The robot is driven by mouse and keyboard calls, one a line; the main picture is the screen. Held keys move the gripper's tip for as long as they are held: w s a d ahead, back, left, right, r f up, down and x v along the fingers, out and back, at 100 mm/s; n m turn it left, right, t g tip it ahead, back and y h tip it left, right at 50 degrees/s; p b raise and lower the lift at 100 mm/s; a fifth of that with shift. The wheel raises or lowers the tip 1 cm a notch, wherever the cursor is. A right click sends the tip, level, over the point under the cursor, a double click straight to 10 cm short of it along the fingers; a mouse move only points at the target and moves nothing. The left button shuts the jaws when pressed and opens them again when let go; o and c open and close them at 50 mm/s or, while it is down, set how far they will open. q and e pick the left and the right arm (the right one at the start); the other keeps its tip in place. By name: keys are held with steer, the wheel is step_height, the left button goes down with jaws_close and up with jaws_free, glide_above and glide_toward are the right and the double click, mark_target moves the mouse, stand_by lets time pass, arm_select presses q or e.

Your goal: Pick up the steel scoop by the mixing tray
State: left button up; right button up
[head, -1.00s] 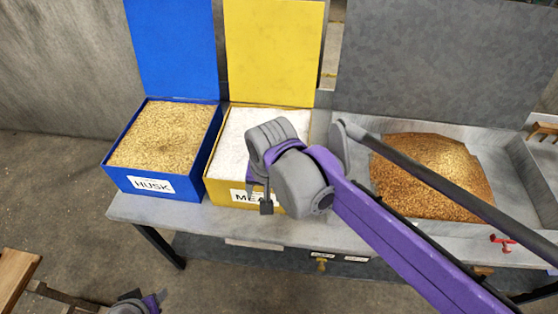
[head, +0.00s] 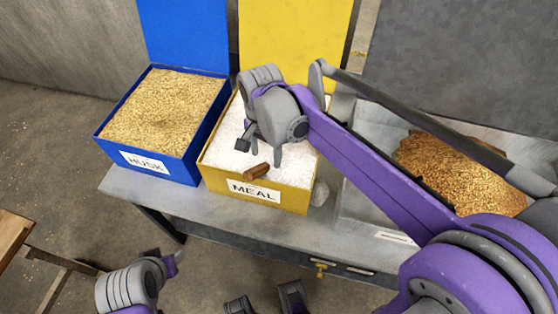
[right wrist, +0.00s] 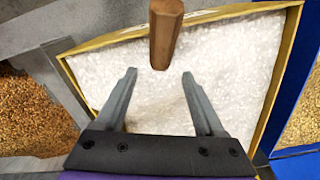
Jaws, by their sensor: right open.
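A brown wooden handle (head: 256,172) shows at the front of the yellow MEAL box (head: 290,199); I take it for the scoop's, but no steel part can be made out. My right gripper (head: 262,157) is open and empty above the white meal, close to this handle. In the right wrist view the handle (right wrist: 165,33) comes in from the top, its end near the gap between the open fingers (right wrist: 160,78). The grey mixing tray (head: 370,215) with brown grain is at right, partly behind my right arm. My left wrist (head: 135,285) is at lower left, its jaws unclear.
The blue HUSK box (head: 178,162) stands left of the MEAL box. A small grey rounded object (head: 320,193) lies between the MEAL box and the tray. The bench's front left edge (head: 135,186) is clear. A wooden piece of furniture (head: 14,232) stands at far left.

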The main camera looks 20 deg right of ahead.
mark_target(267, 163)
steer(key=shift+d+f+b, duration=0.15)
steer(key=shift+f+b, duration=0.15)
steer(key=shift+f, duration=2.85)
jaws_close()
